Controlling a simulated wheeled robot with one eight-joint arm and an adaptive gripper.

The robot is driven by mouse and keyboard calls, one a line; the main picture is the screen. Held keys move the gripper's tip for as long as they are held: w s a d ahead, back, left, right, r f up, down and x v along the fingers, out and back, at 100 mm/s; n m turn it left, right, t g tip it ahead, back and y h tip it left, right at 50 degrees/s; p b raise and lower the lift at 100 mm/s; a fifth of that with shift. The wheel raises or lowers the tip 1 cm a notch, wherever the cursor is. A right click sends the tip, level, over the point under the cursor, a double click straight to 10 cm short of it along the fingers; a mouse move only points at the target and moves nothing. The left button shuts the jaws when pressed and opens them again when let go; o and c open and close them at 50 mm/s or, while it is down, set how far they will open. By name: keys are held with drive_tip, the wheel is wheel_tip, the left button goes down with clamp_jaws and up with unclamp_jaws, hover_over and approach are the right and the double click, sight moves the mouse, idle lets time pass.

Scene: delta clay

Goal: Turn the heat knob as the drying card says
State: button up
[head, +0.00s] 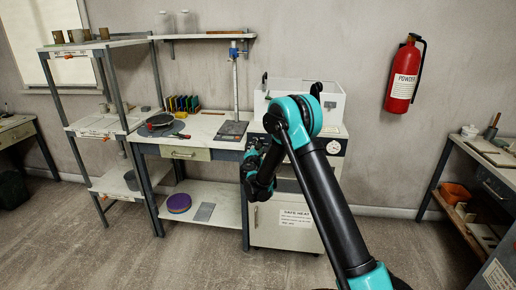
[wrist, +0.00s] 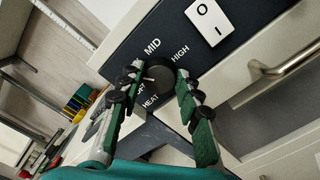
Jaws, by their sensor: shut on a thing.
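The dark round heat knob (wrist: 158,74) sits on the dark panel (wrist: 135,45) in the wrist view. White words MID, HIGH and HEAT surround it; another word is partly hidden by a finger. A pale mark shows on the knob's left part, but its exact setting is hard to tell. My gripper (wrist: 158,80) is shut on the knob, one finger on each side. I cannot tell which paper is the drying card.
A white rocker switch (wrist: 209,20) and a metal handle (wrist: 285,68) are right of the knob. A SAFE HEAT notice (head: 297,216) is on the cabinet's lower front. A workbench (head: 222,142) stands close on the left. Open floor (head: 405,245) lies to the right.

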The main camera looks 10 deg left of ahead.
drive_tip(key=shift+m, duration=0.4)
drive_tip(key=o, duration=1.1)
drive_tip(key=shift+o, duration=0.2)
drive_tip(key=shift+s, duration=0.1)
drive_tip(key=s, duration=1.2)
drive_tip(key=shift+a, duration=0.2)
